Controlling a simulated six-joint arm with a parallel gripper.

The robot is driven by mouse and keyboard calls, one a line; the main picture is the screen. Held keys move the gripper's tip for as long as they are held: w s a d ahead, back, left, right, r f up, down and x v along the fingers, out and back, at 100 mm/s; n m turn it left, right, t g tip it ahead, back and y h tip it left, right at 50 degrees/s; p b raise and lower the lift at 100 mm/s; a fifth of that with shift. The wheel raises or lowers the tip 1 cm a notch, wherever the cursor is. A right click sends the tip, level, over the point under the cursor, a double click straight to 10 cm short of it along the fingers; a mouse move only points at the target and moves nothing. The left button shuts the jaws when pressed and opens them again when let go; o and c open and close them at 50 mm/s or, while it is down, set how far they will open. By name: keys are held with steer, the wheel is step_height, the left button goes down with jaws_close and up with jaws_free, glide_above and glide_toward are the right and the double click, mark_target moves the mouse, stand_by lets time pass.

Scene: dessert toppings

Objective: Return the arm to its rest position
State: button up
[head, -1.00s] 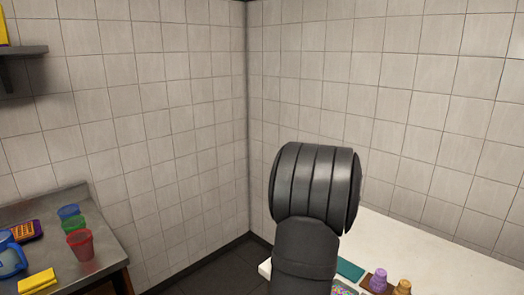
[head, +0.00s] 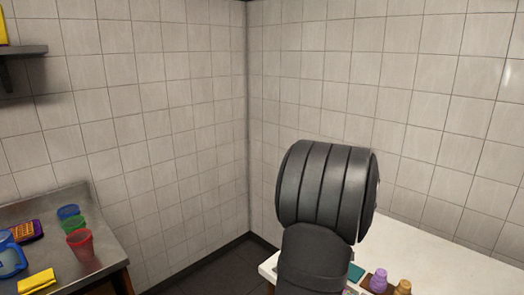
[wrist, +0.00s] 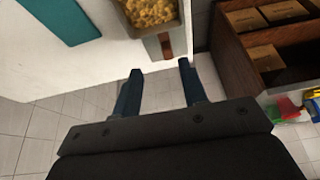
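In the wrist view my gripper (wrist: 158,85) is open, its two dark blue fingers well apart with nothing between them. It hangs past the edge of the white counter (wrist: 60,75), over the tiled floor. The gripper itself is not visible in the head view. There a dark arm link of mine stands large at the centre right and hides part of the white counter (head: 440,258).
A tray of yellow pieces (wrist: 152,12) and a teal mat (wrist: 62,18) lie on the counter near the fingers. A brown shelf unit with boxes (wrist: 265,40) stands at right. Purple (head: 379,279) and orange (head: 403,287) items sit on the counter. A metal table (head: 50,205) holds cups at left.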

steer(key=s+d+r+m+t+h, duration=0.1)
steer(key=s+d+r+m, duration=0.1)
steer(key=s+d+m, duration=0.35)
steer(key=s+d+r+m+h, duration=0.2)
steer(key=s+d+r, duration=0.1)
steer(key=s+d, duration=0.55)
steer(key=s+d+m+h, duration=0.1)
steer(key=s+d+m, duration=0.25)
steer(key=s, duration=0.25)
steer(key=s+d+r+m+g+h, duration=0.1)
steer(key=s+d+m, duration=0.1)
steer(key=s+m, duration=0.35)
steer(key=s+d+m+h, duration=0.2)
steer(key=s+d, duration=0.1)
steer(key=s, duration=0.4)
steer(key=w, duration=0.1)
steer(key=w+f, duration=0.1)
steer(key=w, duration=0.1)
steer(key=shift+w+a+f+n+y, duration=0.25)
steer(key=shift+a+f+y, duration=0.05)
steer(key=shift+a+f, duration=0.1)
